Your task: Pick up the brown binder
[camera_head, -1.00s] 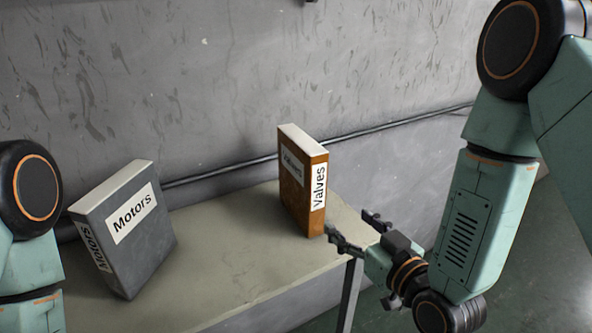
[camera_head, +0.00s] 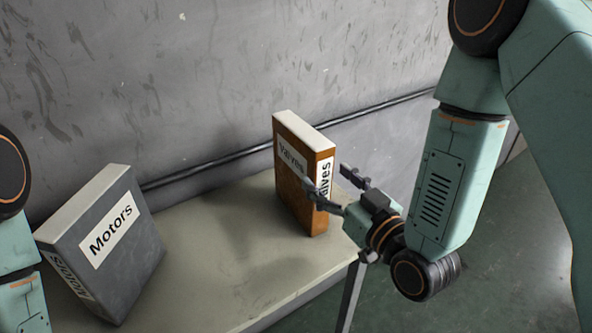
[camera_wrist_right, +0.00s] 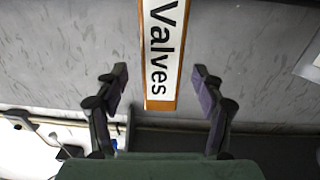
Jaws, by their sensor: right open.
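The brown binder (camera_head: 292,201) stands upright on the table, with a white label reading "Valves" on its side and its spine. In the right wrist view the binder's spine (camera_wrist_right: 161,104) is centred ahead, between the two spread fingers of the gripper (camera_wrist_right: 160,82), with clear gaps on both sides. My left gripper is out of view; only part of my left arm shows at the left edge.
A grey binder (camera_head: 147,238) labelled "Motors" stands tilted in the picture at the left of the table (camera_head: 225,255). The tabletop between the binders is clear. A grey wall with a dark pipe (camera_head: 225,158) runs behind the table.

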